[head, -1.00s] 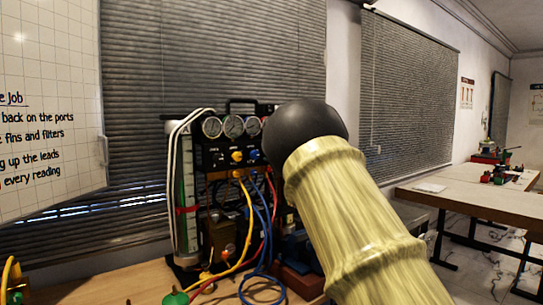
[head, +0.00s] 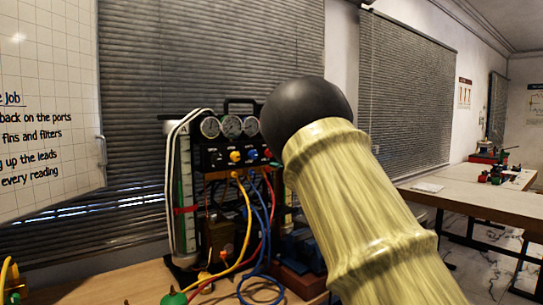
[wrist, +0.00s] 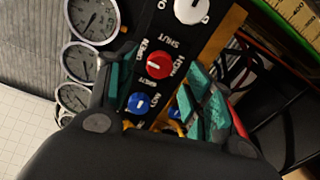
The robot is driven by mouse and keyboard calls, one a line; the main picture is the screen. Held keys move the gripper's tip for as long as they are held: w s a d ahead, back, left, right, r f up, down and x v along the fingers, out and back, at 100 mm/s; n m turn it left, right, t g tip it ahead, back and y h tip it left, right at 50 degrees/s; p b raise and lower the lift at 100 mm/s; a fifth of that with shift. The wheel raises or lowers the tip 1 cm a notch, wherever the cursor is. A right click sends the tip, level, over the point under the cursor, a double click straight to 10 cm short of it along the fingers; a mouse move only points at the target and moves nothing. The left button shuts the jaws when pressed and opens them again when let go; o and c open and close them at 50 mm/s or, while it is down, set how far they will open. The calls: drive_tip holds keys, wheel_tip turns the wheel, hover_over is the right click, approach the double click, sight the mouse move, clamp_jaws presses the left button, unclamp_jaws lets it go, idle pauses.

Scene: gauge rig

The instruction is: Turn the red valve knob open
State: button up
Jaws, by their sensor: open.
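The gauge rig has a black panel (head: 220,160) with a row of knobs. The red valve knob (wrist: 153,65) is in the middle of the wrist view, between the white knob (wrist: 191,10) and the blue knob (wrist: 138,103). A small red spot beside my arm in the head view (head: 268,153) looks like the same knob. My gripper (wrist: 159,76) is open. Its teal-padded fingers lie on either side of the red knob in the picture; I cannot tell whether they touch it.
Round gauges (wrist: 92,18) sit beside the knobs. Yellow, blue and red hoses (head: 246,215) hang from the panel to the bench (head: 135,283). A whiteboard (head: 50,110) stands at the left. Tables (head: 480,195) stand at the right.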

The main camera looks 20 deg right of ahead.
drive_tip(key=v, duration=0.7)
drive_tip(key=shift+s, duration=0.2)
drive_tip(key=shift+d, duration=0.1)
